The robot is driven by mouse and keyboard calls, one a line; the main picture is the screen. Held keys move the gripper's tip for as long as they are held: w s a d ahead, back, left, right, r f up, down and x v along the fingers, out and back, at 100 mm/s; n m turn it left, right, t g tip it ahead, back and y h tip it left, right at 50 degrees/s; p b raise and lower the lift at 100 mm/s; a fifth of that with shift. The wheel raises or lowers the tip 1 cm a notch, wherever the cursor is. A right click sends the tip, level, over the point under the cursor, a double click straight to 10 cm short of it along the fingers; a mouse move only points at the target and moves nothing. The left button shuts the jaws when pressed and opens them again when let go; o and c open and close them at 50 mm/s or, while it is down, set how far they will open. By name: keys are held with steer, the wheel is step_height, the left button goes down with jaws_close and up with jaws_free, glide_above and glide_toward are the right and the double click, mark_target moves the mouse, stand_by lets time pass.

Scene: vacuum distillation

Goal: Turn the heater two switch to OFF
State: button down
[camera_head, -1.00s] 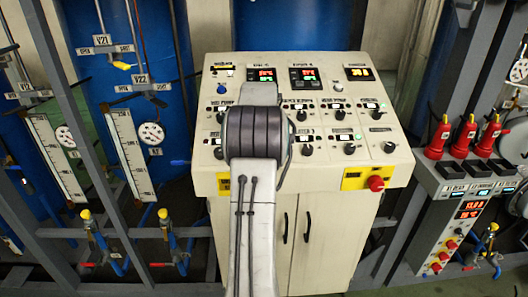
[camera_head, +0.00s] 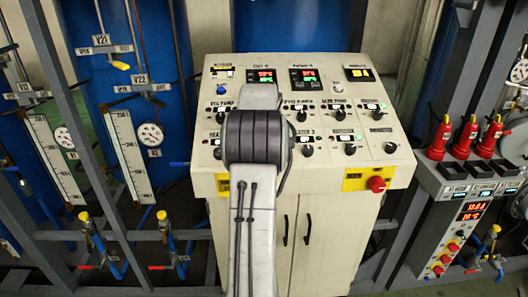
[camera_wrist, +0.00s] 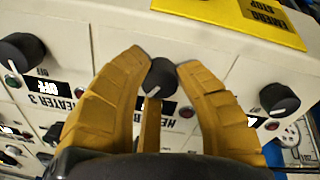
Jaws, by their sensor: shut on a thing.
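The heater two switch (camera_wrist: 160,78) is a black round knob on the cream control panel (camera_head: 228,158), between the heater 3 knob and another knob. My gripper (camera_wrist: 163,70) is shut on it, with a yellow finger on either side of the knob. A white mark shows on the knob's lower edge. Its label and state window are mostly hidden behind the fingers, so its setting cannot be read. In the head view my arm covers this switch and the gripper tips.
The heater 3 knob (camera_wrist: 20,50), with a window reading OFF, is left of my gripper in the wrist view. Another black knob (camera_wrist: 280,98) is close on the right. A yellow emergency-stop plate (camera_wrist: 235,15) lies above. Several more knobs crowd the panel.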

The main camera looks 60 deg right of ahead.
steer(key=shift+a+f, duration=0.1)
steer(key=shift+f, duration=0.15)
steer(key=c, duration=0.8)
jaws_free()
steer(key=shift+r, duration=0.1)
steer(key=shift+c, duration=0.2)
steer(key=shift+r, duration=0.1)
steer(key=shift+r, duration=0.45)
steer(key=v, duration=1.1)
steer(key=shift+a, duration=0.1)
